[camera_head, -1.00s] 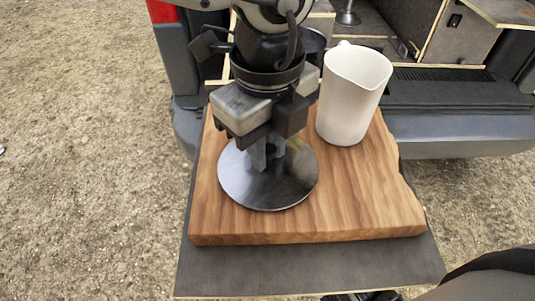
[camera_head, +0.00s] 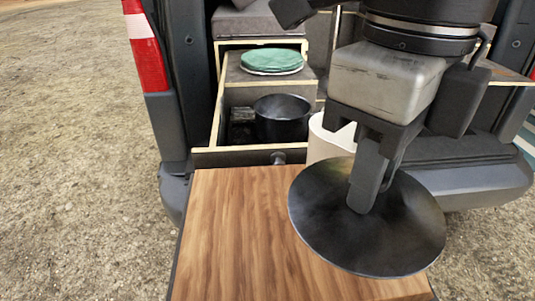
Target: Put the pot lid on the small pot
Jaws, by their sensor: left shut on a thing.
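The pot lid (camera_head: 318,212) is a round, dark metal disc, seen from above and a little tilted. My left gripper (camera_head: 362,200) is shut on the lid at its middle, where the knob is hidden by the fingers. The lid is held above the right part of the wooden board. The small pot (camera_head: 281,122) is dark and open at the top. It stands in the open drawer at the back of the van, farther off and to the left of the lid. My right gripper is not in view.
The wooden board (camera_head: 230,235) has bare room on its left. A white jug (camera_head: 328,140) stands behind the lid, partly hidden by my gripper. The drawer's front edge (camera_head: 235,157) lies between board and pot. Green-topped plates (camera_head: 272,60) lie behind the pot.

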